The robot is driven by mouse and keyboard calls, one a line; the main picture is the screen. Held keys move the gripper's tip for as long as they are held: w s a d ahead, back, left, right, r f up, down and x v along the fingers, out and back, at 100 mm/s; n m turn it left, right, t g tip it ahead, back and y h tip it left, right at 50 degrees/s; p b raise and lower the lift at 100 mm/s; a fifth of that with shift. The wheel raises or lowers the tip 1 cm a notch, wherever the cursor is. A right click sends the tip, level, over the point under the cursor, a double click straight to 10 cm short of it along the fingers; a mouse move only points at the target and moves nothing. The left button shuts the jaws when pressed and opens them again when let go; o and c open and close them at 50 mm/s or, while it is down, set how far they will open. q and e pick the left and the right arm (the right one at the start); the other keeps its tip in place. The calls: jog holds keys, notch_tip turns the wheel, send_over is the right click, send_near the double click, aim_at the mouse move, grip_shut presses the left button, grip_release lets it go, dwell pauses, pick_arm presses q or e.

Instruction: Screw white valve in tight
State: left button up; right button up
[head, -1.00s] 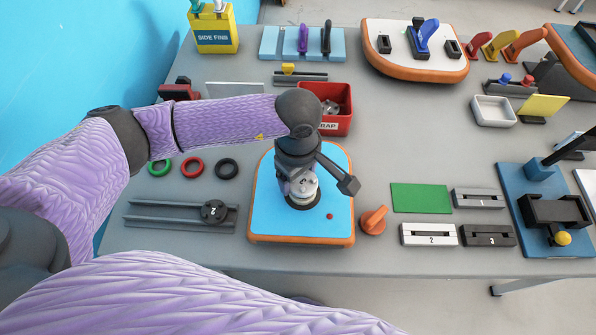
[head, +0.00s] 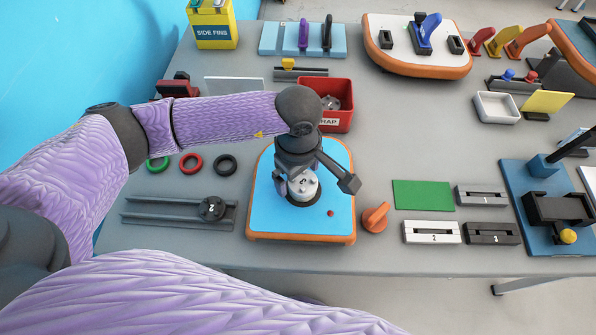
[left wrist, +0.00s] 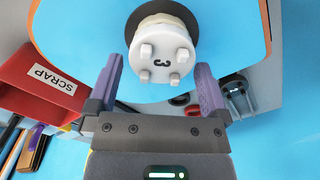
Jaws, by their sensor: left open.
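The white valve (head: 304,187), marked 3 and with several raised lugs on its face, sits in a dark ring on the small blue board with an orange edge (head: 275,222). It also shows in the left wrist view (left wrist: 162,52). My left gripper (head: 299,182) is over the valve, pointing down, and partly hides it. In the left wrist view its two purple fingers (left wrist: 160,78) are apart, one to each side of the valve's lower part, with gaps showing between fingers and valve. How deep the valve is seated cannot be told. My right gripper is out of view.
A red SCRAP bin (head: 338,122) stands just behind the board. An orange knob-like piece (head: 375,217) stands close on its right. A grey rail with a dark round piece (head: 211,208) and coloured rings (head: 191,163) lie to the left. A green mat (head: 423,195) lies further right.

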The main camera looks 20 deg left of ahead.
pick_arm(q)
notch_tip(320, 180, up, 9)
jog(key=p, duration=0.1)
jog(key=shift+r, duration=0.2)
